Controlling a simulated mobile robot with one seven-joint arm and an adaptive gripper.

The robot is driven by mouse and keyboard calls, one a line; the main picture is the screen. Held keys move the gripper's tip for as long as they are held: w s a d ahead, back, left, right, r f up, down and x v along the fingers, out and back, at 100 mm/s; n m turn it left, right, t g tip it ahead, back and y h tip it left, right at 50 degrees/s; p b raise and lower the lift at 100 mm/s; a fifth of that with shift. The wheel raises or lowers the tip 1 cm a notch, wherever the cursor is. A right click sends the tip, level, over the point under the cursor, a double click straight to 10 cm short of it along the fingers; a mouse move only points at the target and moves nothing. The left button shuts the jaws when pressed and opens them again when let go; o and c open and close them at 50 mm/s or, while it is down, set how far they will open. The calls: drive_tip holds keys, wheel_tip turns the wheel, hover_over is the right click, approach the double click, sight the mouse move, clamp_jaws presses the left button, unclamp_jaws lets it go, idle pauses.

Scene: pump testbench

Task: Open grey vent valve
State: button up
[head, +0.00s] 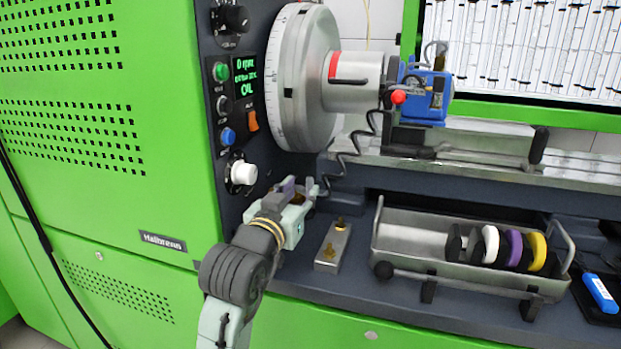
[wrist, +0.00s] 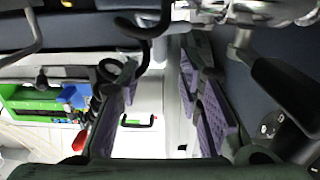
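I cannot make out for sure which part is the grey vent valve. A pale white-grey knob (head: 243,173) sits on the dark control panel, left of and above my gripper. My gripper (head: 301,189) is in front of the dark housing, below the large silver drum, apart from the knob. In the wrist view, my gripper (wrist: 164,108) has its two purple-padded fingers spread apart, with nothing held between them. A shiny metal fitting (wrist: 245,35) with a stem shows at the top right of the wrist view, partly cut off. What lies right behind my gripper in the head view is hidden.
A metal block with brass fittings (head: 333,246) stands right of my gripper. A metal tray (head: 400,262) with coloured discs is farther right. The silver drum (head: 300,80) overhangs above, with a coiled black cable (head: 345,160) hanging near. A blue pump (head: 428,97) is upper right.

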sight(309, 182)
drive_tip(key=x, duration=0.6)
drive_tip(key=shift+w+d+p, duration=0.1)
drive_tip(key=shift+p, duration=0.3)
drive_tip(key=shift+c, duration=0.2)
clamp_jaws()
